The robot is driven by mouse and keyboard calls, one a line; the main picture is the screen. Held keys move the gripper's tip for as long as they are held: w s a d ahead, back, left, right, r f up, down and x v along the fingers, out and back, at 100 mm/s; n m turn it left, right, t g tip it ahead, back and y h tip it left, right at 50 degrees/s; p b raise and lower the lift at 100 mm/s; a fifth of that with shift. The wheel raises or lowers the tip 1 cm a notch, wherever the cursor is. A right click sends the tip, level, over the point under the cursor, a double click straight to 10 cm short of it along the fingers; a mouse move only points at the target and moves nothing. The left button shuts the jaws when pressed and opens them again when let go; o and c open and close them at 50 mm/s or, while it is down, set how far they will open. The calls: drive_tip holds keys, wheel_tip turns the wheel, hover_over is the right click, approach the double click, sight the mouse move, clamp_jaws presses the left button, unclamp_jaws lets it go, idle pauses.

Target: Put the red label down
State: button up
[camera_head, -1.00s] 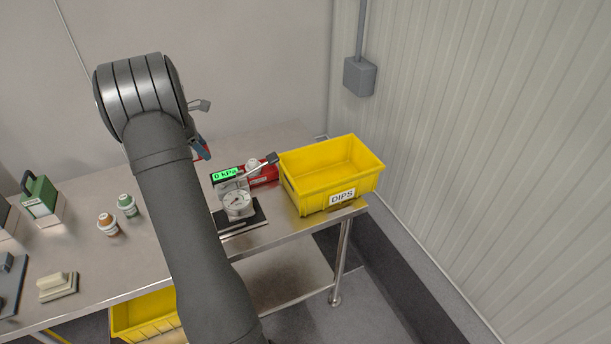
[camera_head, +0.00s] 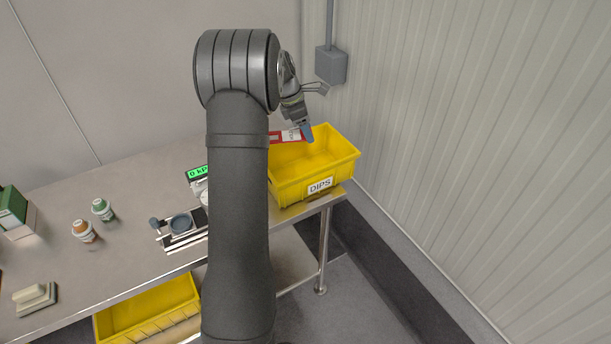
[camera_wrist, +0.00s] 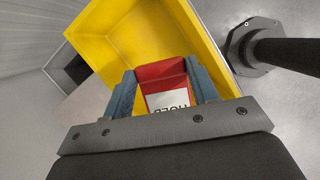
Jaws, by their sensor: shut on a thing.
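My gripper (camera_head: 306,134) is shut on the red label (camera_head: 290,136), which has a white panel, and holds it over the back left part of the yellow DIPS bin (camera_head: 292,190). In the wrist view the label (camera_wrist: 160,72) sits between the two blue fingertips (camera_wrist: 164,88), with part of the word HOLD showing upside down. The yellow bin (camera_wrist: 110,35) spreads behind it there, its inside looking empty where visible. The label's exact height above the bin is hard to tell.
A metal table (camera_head: 140,178) carries the bin at its right end. A green 0 kPa display (camera_head: 197,172) is partly hidden by my arm. A ribbed wall rises at right.

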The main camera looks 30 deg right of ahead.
wheel_tip(320, 180, down, 18)
drive_tip(key=shift+s+d+r, duration=0.1)
drive_tip(key=shift+s+d, duration=0.05)
idle(0.3)
drive_tip(key=shift+f, duration=0.2)
drive_tip(key=o, duration=1.4)
drive_tip(key=shift+c, duration=0.2)
drive_tip(key=v, duration=1.2)
drive_tip(key=shift+r, duration=0.15)
